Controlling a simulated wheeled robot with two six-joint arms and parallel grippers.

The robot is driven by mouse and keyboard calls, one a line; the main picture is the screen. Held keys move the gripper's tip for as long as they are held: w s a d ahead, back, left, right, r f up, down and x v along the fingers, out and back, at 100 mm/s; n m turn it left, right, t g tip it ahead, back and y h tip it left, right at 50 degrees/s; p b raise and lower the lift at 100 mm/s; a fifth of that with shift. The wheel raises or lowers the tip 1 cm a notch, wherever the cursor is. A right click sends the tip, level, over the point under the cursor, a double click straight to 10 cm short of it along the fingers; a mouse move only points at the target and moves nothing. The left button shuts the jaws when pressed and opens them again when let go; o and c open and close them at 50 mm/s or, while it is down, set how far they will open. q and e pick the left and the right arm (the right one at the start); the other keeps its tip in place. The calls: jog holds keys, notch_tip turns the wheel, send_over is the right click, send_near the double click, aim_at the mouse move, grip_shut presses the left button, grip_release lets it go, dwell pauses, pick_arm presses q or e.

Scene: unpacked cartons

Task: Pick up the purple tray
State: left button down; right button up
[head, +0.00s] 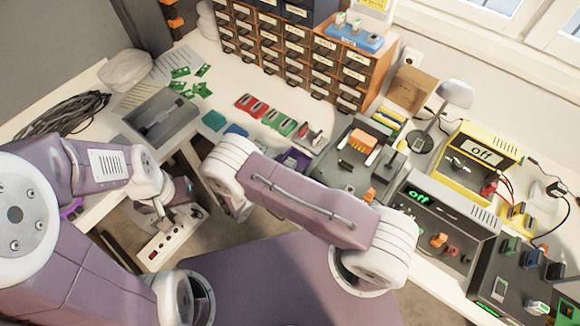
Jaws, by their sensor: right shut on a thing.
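The purple tray (292,159) shows only in part at the table's front edge, below the small red and green boxes. My right forearm covers the rest of it. My right arm reaches across from the right and folds back at its wrist. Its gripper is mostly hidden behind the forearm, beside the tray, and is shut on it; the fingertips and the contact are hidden. My left gripper (172,218) hangs low at the left, in front of the table edge and above a white power strip. It is far from the tray, and its finger gap is unclear.
A grey bin (160,118), green circuit boards (190,82) and a black cable coil (60,115) lie at the left. A drawer cabinet (300,50) stands behind. A dark tray of parts (340,178), a lamp (455,95) and bench instruments (440,215) crowd the right.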

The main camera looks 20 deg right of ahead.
aim_at(288, 163)
jog(key=shift+r, duration=0.5)
notch_tip(288, 163, up, 3)
jog(key=shift+f, duration=0.1)
jog(key=s+d+r, duration=0.1)
jog(key=d+r, duration=0.1)
jog(key=d, duration=0.1)
jog(key=s+d+r, duration=0.2)
jog(key=d, duration=0.2)
jog(key=s+d+r, duration=0.2)
jog(key=d+r, duration=0.1)
jog(key=shift+d+r, duration=0.1)
jog(key=shift+d, duration=0.25)
